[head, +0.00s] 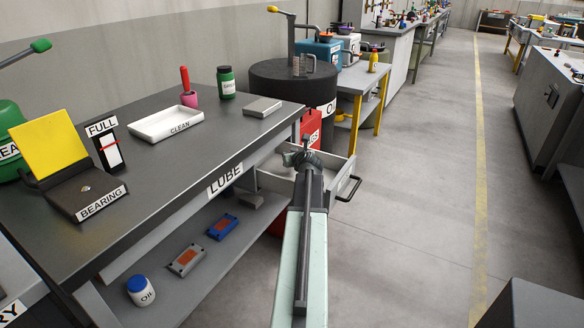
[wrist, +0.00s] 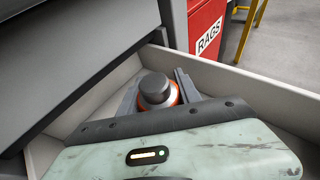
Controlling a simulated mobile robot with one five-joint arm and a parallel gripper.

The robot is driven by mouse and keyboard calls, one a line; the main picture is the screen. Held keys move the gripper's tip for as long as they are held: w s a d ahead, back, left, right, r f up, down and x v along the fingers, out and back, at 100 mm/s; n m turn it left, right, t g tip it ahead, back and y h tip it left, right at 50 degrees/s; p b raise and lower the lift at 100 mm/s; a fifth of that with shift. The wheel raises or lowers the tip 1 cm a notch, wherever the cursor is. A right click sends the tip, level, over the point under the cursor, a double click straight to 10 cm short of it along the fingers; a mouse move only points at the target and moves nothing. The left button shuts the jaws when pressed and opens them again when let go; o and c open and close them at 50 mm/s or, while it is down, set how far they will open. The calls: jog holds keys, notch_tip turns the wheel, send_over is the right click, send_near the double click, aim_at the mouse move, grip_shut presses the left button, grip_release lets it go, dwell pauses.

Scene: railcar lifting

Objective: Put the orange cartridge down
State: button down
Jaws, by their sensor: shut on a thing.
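In the wrist view, the orange cartridge (wrist: 174,95) shows as an orange ring under a dark grey round cap. My gripper (wrist: 157,92) is shut on it, with one grey finger on each side. The cartridge is over or inside the open pale drawer (wrist: 275,92); I cannot tell whether it touches the drawer floor. In the head view, my gripper (head: 303,158) is at the open drawer (head: 272,182) under the right end of the LUBE bench (head: 225,180). My own arm hides the cartridge there.
The bench carries a white CLEAN tray (head: 166,124), a green jar (head: 226,82), a grey block (head: 262,107) and a BEARING box (head: 85,190). A red RAGS bin (head: 311,128) stands behind the drawer. The drawer handle (head: 348,188) sticks out right. The aisle floor (head: 425,180) is clear.

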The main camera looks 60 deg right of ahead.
notch_tip(320, 180, down, 3)
jog(key=shift+f+b, duration=0.1)
jog(key=shift+b, duration=0.95)
jog(key=shift+r, duration=0.25)
jog(key=shift+f, duration=0.25)
jog(key=c, duration=1.1)
grip_release()
jog(key=shift+r, duration=0.1)
